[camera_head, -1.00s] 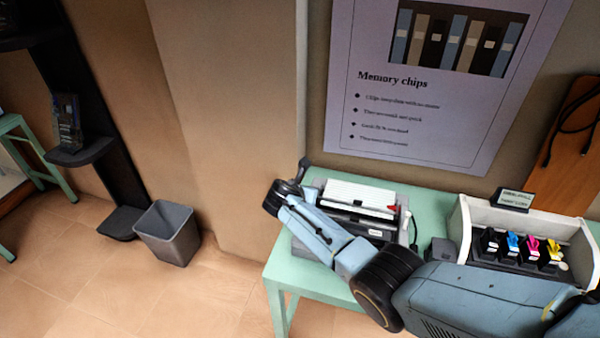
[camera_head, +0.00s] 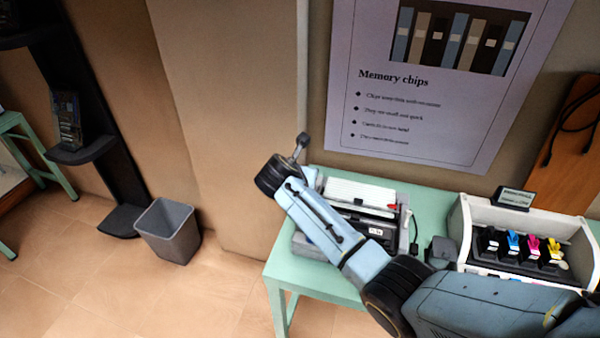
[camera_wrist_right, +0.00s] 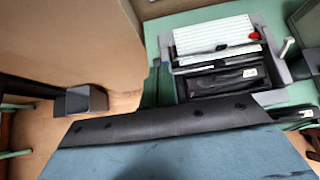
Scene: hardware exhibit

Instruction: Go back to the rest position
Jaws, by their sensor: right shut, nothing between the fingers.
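My right arm comes in from the right in the head view and reaches across the front of the green table (camera_head: 345,287). Its gripper (camera_head: 303,140) is small and dark at the arm's far end, shut and empty, in front of the wall and above the table's left end. A grey device with a white ribbed top (camera_head: 360,194) stands on the table, partly hidden behind my arm. It also shows in the right wrist view (camera_wrist_right: 215,36), where my own blue and black arm part fills the lower area. My left gripper is in neither view.
An open white printer housing (camera_head: 463,225) with several coloured cartridges stands on the table at right, close to my arm. A poster (camera_head: 430,110) hangs behind. A grey bin (camera_head: 168,232) and a black stand (camera_head: 110,165) are at left. The floor between bin and table is clear.

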